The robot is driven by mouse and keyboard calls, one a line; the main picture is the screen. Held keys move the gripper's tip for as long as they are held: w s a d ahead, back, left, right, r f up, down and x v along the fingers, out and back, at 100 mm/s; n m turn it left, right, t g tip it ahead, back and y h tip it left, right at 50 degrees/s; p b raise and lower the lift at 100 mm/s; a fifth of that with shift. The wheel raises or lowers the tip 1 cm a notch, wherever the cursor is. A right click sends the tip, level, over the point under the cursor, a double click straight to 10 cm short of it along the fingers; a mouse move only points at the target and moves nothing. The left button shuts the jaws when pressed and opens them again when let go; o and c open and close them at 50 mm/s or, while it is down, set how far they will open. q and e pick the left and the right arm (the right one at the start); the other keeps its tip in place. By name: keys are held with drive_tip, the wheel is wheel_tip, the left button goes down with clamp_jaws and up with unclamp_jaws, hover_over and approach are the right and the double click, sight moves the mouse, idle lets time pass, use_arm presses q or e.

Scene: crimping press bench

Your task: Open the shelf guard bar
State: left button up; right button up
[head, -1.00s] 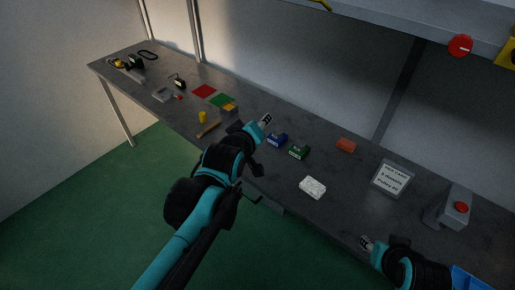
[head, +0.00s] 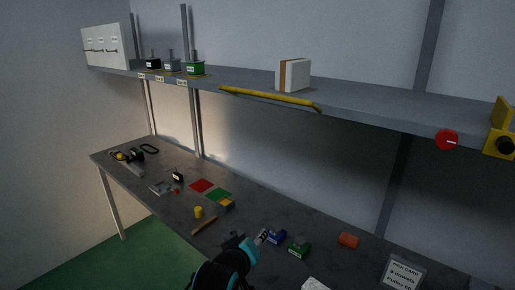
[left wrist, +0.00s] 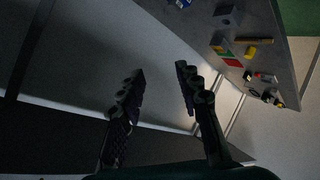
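The guard bar (head: 270,98) is a thin yellow bar along the front edge of the grey shelf (head: 370,103), in the upper middle of the head view. My left gripper (head: 264,236) is low over the bench, below the shelf and well apart from the bar. In the left wrist view my left gripper (left wrist: 161,70) has its two fingers spread with nothing between them. The bar cannot be made out in that view. My right gripper is in neither view.
On the shelf stand a white-and-brown block (head: 298,75) and several small labelled items, one a green box (head: 195,68). A red knob (head: 447,139) and a yellow block (head: 501,143) sit at the shelf's right.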

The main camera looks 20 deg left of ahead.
use_arm(q)
drive_tip(key=w+a+r+n+t+y+p, duration=0.1)
drive_tip(key=w+a+r+n+t+p, duration=0.15)
drive_tip(key=r+p, duration=0.55)
drive_tip(key=w+a+r+n+t+y+p, duration=0.1)
drive_tip(key=w+a+r+n+p, duration=0.3)
drive_tip(key=r, duration=0.6)
drive_tip(key=n+t+h+p, duration=0.1)
drive_tip(key=n+t+p, duration=0.25)
drive_tip(key=p, duration=1.05)
approach(258, 95)
drive_tip(key=w+r, duration=0.1)
drive_tip(key=w, duration=0.3)
drive_tip(key=shift+n+g, duration=0.3)
drive_tip(key=shift+g, duration=0.1)
drive_tip(key=w, duration=0.6)
drive_tip(key=shift+w+a+r, duration=0.25)
drive_tip(key=shift+w+a, duration=0.05)
drive_tip(key=shift+w, duration=0.1)
clamp_jaws()
